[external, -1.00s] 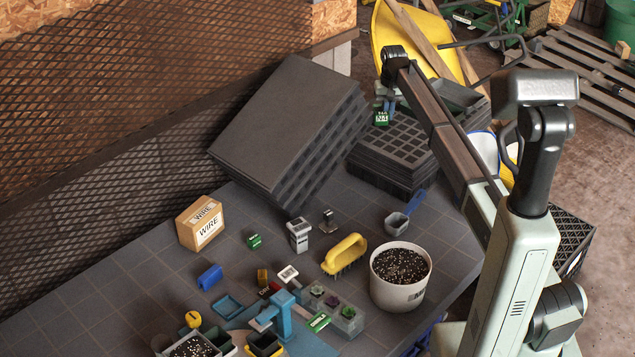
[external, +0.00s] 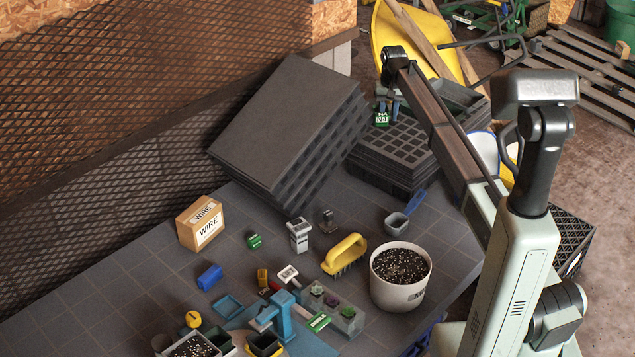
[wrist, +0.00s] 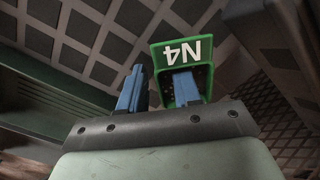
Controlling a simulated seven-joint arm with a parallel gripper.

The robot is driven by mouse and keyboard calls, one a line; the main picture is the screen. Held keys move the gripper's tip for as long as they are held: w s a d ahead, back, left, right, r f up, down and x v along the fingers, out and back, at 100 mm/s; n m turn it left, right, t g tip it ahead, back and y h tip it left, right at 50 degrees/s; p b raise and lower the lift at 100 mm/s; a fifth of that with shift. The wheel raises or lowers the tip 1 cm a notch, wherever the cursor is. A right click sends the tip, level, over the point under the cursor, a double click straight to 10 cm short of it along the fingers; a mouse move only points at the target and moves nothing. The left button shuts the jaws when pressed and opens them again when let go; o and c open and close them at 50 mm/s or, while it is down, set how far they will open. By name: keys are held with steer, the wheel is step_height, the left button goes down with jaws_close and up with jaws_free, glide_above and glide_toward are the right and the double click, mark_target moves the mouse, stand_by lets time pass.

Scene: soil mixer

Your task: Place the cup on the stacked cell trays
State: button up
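The green cup (external: 382,119) with white lettering is at the far left part of the stacked cell trays (external: 404,139), and seems to rest on their top. In the wrist view the cup (wrist: 181,66) shows with soil inside, over the dark tray cells (wrist: 87,30). My gripper (external: 388,104) is at the cup, with its blue fingers pointing down. In the wrist view my gripper (wrist: 159,88) has one finger inside the cup and the other outside it to the left, with a gap to the cup wall. The cup's underside is hidden.
A tall leaning tray stack (external: 285,125) stands just left of the cup. A dark bin (external: 460,98) sits behind the trays on the right. A soil bucket (external: 400,278), a scoop (external: 398,222) and a yellow brush (external: 345,255) are nearer on the bench.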

step_height(320, 180, up, 12)
steer(key=shift+d, duration=0.15)
stand_by(0.4)
stand_by(0.3)
